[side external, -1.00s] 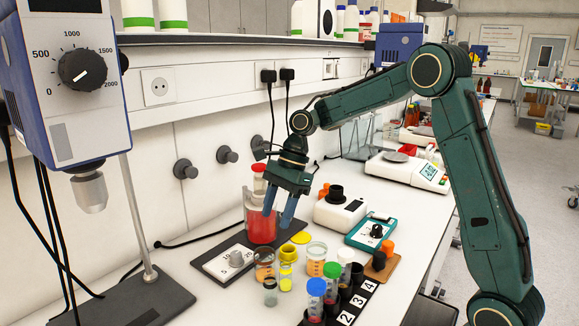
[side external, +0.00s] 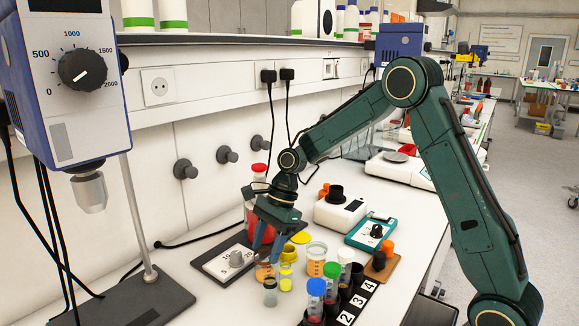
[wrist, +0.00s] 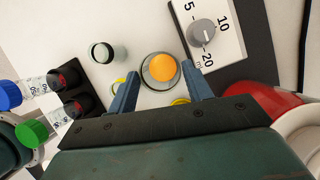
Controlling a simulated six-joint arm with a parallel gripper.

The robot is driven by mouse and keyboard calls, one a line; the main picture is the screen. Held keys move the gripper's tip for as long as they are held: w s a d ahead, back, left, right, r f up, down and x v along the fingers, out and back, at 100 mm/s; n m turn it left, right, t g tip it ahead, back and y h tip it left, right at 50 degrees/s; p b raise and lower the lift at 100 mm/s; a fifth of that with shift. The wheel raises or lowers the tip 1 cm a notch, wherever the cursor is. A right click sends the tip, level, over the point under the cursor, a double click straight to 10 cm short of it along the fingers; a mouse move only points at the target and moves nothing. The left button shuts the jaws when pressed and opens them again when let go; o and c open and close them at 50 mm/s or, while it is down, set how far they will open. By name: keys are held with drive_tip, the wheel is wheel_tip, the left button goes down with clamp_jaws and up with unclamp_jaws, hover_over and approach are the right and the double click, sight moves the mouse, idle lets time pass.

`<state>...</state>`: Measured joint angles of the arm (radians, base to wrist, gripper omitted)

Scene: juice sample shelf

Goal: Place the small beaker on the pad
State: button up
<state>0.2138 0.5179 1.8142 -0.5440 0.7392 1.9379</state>
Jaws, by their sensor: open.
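The small beaker (side external: 264,272), with orange juice in it, stands on the bench beside the hotplate stirrer. My gripper (side external: 267,250) is open just above it, fingers pointing down. In the wrist view the beaker (wrist: 160,72) shows between the two spread fingers of the gripper (wrist: 160,66), and I cannot see any contact. A tan pad (side external: 392,272) lies further right on the bench, with an orange and a dark cap on it; I take it to be the pad. The pad is out of the wrist view.
A stirrer (side external: 218,265) with a red-juice vessel (side external: 258,230) is at the left and behind. A numbered rack (side external: 357,301) with capped tubes is in front.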

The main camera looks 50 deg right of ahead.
sight(257, 279)
drive_tip(key=shift+x, duration=2.65)
drive_tip(key=shift+d, duration=0.1)
drive_tip(key=c, duration=0.7)
drive_tip(key=shift+r, duration=5)
